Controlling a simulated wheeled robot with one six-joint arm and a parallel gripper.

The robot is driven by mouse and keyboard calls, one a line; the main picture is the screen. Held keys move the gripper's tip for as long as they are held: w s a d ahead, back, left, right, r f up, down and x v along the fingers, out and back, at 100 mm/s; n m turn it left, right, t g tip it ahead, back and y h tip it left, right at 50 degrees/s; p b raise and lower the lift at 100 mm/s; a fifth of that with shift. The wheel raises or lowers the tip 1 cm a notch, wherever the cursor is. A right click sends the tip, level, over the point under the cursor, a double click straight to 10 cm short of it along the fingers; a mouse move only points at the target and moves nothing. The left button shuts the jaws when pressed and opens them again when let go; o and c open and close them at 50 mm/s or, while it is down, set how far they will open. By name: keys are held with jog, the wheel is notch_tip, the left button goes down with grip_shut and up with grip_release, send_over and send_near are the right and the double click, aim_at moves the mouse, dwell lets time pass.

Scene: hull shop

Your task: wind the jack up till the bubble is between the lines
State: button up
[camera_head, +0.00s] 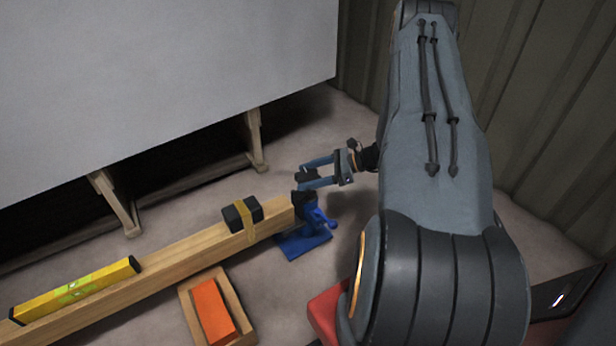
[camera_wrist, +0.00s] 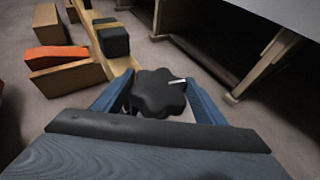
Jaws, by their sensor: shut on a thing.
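A blue jack (camera_head: 308,240) stands on the floor under the right end of a long wooden beam (camera_head: 180,253). Its black lobed knob (camera_wrist: 160,92) has a white mark on top and lies between the fingers in the wrist view. My gripper (camera_head: 304,176) is shut on this knob, one blue finger on either side. A yellow level (camera_head: 100,284) lies along the left part of the beam. Its vial shows green, but the bubble and lines are too small to read. The jack's body is hidden below the knob in the wrist view.
A black block (camera_head: 236,218) with a yellow strap sits on the beam near the jack. A wooden box (camera_head: 187,306) holding an orange piece (camera_head: 213,311) stands in front of the beam. A large pale panel on wooden supports (camera_head: 254,140) stands behind.

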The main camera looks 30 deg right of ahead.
jog(key=n+g+y+b, duration=0.1)
jog(key=n+g, duration=0.1)
jog(key=n+g+b, duration=0.1)
jog(key=n+g, duration=0.1)
jog(key=shift+w+f+y, duration=0.1)
jog(key=shift+f+y, duration=0.05)
jog(key=shift+y, duration=0.25)
jog(key=shift+n+g+b, duration=1.25)
jog(key=shift+n+g, duration=0.35)
jog(key=shift+g, duration=0.4)
jog(key=shift+g, duration=0.3)
jog(key=o, duration=0.7)
jog(key=p+v, duration=0.1)
jog(key=v, duration=0.6)
jog(key=shift+d, duration=0.45)
